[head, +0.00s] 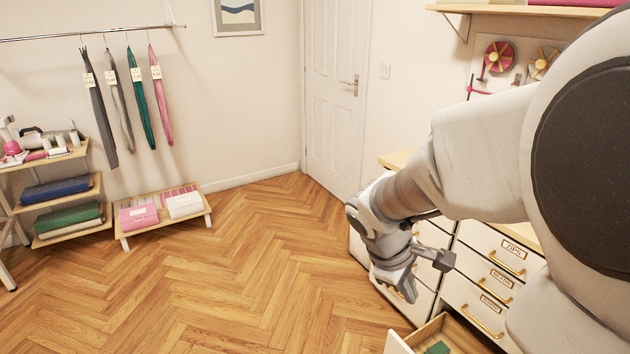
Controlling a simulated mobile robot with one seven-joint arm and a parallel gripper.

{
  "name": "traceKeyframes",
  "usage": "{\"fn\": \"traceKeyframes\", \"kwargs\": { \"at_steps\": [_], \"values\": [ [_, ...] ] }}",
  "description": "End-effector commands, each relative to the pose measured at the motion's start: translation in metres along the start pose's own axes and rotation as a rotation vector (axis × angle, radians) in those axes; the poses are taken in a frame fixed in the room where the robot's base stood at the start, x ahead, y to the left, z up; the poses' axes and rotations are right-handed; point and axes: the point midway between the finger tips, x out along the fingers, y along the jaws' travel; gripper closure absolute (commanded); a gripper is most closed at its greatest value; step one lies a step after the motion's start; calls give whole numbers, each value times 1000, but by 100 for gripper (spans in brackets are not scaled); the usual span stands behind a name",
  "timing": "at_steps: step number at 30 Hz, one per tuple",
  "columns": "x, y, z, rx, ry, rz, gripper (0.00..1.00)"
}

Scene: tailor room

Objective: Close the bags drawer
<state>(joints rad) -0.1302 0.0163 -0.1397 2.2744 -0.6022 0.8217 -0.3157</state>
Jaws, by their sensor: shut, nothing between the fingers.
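An open drawer (398,345) juts out low from the white cabinet (470,235) at the bottom right of the head view. A green thing (437,348) lies inside it. The drawer's front is cut off by the frame edge and no label on it shows, so I cannot tell if it is the bags drawer. My gripper (410,290) is shut and empty. In the picture it is above the open drawer and to its left, in front of the cabinet's left drawers. It appears apart from the open drawer.
Closed drawers with brass handles and labels, one reading ZIPS (514,247), are right of my gripper. My arm hides part of the cabinet. The wooden floor (240,270) is clear to the left. A low stand (165,218) with boxes and a shelf rack (55,190) stand farther left.

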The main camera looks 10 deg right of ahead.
Motion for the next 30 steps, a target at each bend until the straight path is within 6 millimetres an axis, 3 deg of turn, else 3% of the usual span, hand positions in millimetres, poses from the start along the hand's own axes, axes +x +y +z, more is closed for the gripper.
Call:
{"fn": "traceKeyframes", "kwargs": {
  "at_steps": [1,9,17,23,30],
  "values": [
    [25,0,-8,-78,-43,10,100],
    [125,11,-38,-508,-240,70,100],
    [228,7,-64,-961,-418,98,100],
    [310,-6,-80,-1334,-546,97,100],
    [411,-36,-92,-1807,-682,69,100]
  ]
}}
